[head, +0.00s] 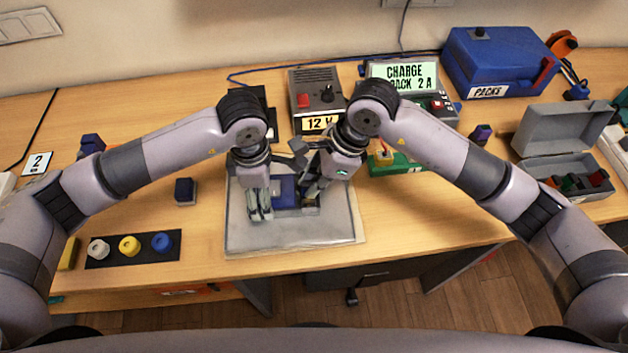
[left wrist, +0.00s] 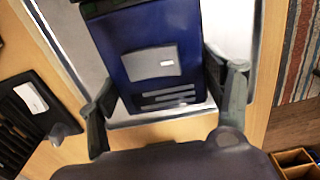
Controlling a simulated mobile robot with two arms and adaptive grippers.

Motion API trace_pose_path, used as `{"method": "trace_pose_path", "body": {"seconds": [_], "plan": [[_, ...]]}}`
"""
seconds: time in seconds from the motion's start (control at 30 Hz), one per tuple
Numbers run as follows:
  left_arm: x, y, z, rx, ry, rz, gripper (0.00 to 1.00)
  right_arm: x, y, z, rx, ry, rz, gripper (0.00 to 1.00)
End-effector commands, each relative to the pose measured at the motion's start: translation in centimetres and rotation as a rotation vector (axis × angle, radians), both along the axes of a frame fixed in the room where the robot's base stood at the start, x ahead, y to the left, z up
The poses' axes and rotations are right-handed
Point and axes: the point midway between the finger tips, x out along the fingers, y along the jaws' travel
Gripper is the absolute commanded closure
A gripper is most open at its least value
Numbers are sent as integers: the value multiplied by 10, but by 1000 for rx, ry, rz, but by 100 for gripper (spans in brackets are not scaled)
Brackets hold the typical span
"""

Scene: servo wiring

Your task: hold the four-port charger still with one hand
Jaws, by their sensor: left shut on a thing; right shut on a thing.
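A dark blue box (head: 284,190) with a grey panel lies on the pale grey mat (head: 295,236); I take it for the four-port charger, though no ports show clearly. It fills the middle of the left wrist view (left wrist: 155,60). My left gripper (head: 260,207) is shut on it, with one finger against each side in the left wrist view (left wrist: 165,95). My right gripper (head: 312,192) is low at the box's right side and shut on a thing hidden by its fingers. I cannot tell whether that thing touches the box.
A 12 V supply (head: 316,98) and a charge display (head: 404,76) stand behind. A green block (head: 393,164) is right of my right gripper. A blue case (head: 500,62) and an open grey box (head: 566,172) are further right. A dark strip with coloured rings (head: 130,247) lies front left.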

Motion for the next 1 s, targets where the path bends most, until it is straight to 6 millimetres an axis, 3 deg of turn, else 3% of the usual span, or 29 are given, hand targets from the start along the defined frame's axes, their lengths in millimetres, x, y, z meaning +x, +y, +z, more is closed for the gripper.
{"method": "trace_pose_path", "body": {"seconds": [0.17, 1.0], "plan": [[0, 0, 0, 0, 0, 0, 65, 0, 0, 0, 0, 0, 0, 100], [0, 0, 0, 1, 0, 0, 65, 1, 0, 8, 0, -2, -1, 100]]}}
